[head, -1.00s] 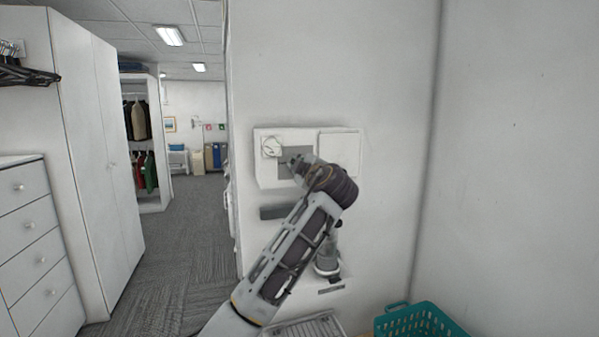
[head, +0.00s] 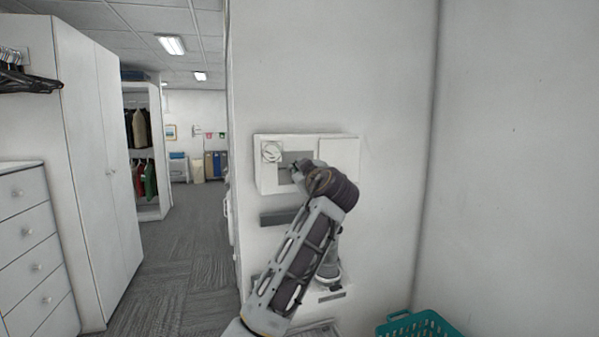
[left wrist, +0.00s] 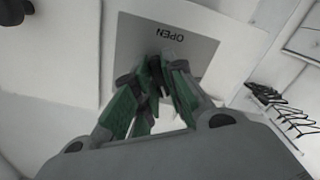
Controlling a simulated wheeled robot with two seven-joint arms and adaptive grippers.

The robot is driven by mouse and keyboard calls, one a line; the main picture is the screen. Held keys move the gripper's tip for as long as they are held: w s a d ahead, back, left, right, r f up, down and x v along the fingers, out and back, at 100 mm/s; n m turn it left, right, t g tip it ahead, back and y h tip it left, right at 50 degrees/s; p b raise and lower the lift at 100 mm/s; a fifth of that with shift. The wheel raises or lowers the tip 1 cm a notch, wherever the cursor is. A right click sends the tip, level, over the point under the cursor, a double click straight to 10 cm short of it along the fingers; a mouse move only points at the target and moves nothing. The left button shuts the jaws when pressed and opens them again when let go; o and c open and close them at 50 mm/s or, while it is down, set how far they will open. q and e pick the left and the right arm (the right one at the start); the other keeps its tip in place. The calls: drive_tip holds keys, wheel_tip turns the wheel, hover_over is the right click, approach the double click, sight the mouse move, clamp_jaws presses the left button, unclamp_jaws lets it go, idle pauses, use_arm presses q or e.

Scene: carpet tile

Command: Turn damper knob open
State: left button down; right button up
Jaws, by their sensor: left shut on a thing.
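A white wall box (head: 263,178) holds a grey plate (head: 284,172), which shows in the left wrist view (left wrist: 190,45) with the word OPEN upside down on it. My left gripper (head: 297,171) is in front of this plate. In the left wrist view my left gripper (left wrist: 156,68) has its green-padded fingers close together at the plate, shut on the damper knob. The knob is almost wholly hidden by the fingers, so its angle cannot be told. My right gripper is not in view.
A round dial (head: 271,152) sits at the box's upper left. A dark grey bar (head: 279,216) is on the wall below. A teal basket (head: 420,324) stands low at the right. White drawers (head: 32,250) and an open carpeted aisle (head: 190,245) lie to the left.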

use_arm(q)
drive_tip(key=shift+f+m+p, duration=0.15)
drive_tip(key=shift+m+p, duration=0.2)
drive_tip(key=shift+m, duration=1.25)
drive_tip(key=shift+f+m+p, duration=0.15)
drive_tip(key=shift+m+p, duration=0.15)
drive_tip(key=shift+m, duration=1.3)
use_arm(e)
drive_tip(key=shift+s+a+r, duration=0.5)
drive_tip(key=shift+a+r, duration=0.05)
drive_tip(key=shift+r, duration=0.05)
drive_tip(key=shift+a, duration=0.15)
use_arm(q)
drive_tip(key=c, duration=1.5)
unclamp_jaws()
drive_tip(key=shift+r, duration=0.2)
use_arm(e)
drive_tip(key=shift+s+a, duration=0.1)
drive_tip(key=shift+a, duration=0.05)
use_arm(q)
drive_tip(key=shift+r, duration=0.15)
drive_tip(key=shift+r, duration=4.85)
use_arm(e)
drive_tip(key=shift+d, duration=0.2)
